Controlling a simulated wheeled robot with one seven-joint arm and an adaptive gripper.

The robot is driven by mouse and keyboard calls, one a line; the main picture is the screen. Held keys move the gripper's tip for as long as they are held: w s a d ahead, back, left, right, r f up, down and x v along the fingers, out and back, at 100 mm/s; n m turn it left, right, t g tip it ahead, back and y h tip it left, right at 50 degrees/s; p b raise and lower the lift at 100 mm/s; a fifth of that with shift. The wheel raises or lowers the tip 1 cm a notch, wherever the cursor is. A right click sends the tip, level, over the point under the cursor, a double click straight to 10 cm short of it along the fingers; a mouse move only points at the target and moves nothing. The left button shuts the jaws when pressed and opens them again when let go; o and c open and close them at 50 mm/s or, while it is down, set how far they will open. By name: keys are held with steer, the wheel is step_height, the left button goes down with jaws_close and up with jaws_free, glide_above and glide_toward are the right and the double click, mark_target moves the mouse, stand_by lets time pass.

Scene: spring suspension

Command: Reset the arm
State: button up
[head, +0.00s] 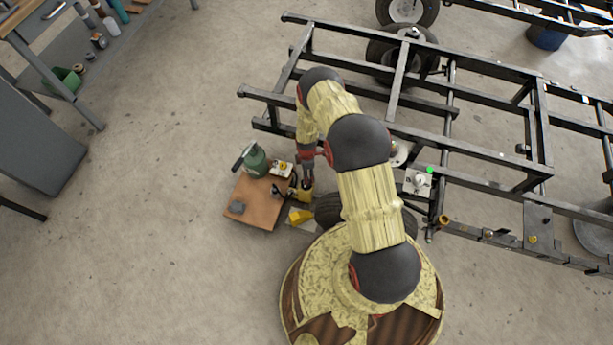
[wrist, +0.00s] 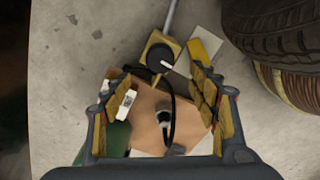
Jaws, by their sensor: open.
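My arm rises from my round base and bends over toward the small brown board on the floor. My gripper (head: 305,187) hangs low at the board's right side. In the wrist view my gripper (wrist: 165,100) is open, with its padded fingers wide apart and nothing clearly held between them. Below the fingers lie the brown board (wrist: 150,112), a brass-coloured block with a dark round top (wrist: 159,56) and a dark curved cable. I cannot tell how far above them the fingertips are.
The black metal vehicle frame (head: 400,75) with wheels fills the upper right. A green canister (head: 255,161) stands on the brown board (head: 262,208). A tyre (wrist: 272,28) is at the wrist view's upper right. A workbench (head: 45,60) is at upper left.

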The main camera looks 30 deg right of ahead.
steer(key=shift+r, duration=0.35)
stand_by(0.4)
